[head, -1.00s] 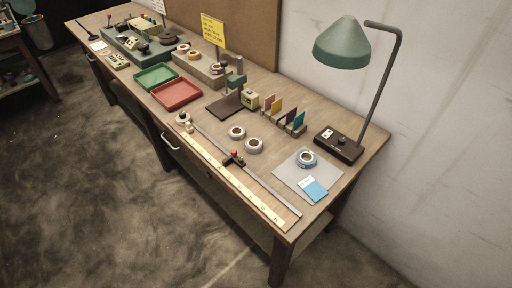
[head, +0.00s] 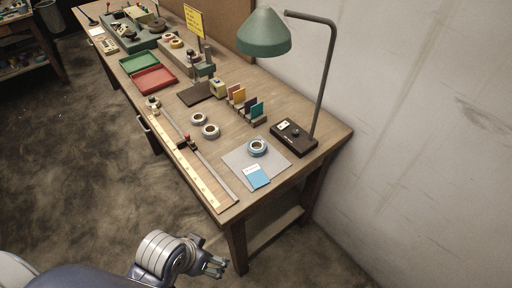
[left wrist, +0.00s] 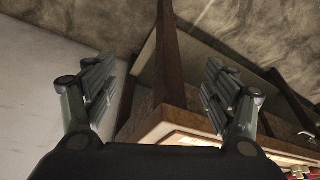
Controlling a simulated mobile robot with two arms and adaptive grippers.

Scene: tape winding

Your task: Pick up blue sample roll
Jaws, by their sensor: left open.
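The blue sample roll (head: 257,147) lies flat on a grey mat (head: 238,158) near the table's close right end in the head view, with a blue-and-white card (head: 257,177) beside it. My left gripper (head: 218,268) is open and empty, in front of the table's near end, well apart from the roll. In the left wrist view its two fingers (left wrist: 158,90) are spread apart, with the table's edge and legs beyond them. The roll does not show in that view. My right gripper is not in view.
A green lamp (head: 264,34) rises from a dark base (head: 293,138) right behind the mat. Two pale rolls (head: 210,131) and a ruler strip (head: 199,178) with a metal rail lie left of it. A wall stands at the right.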

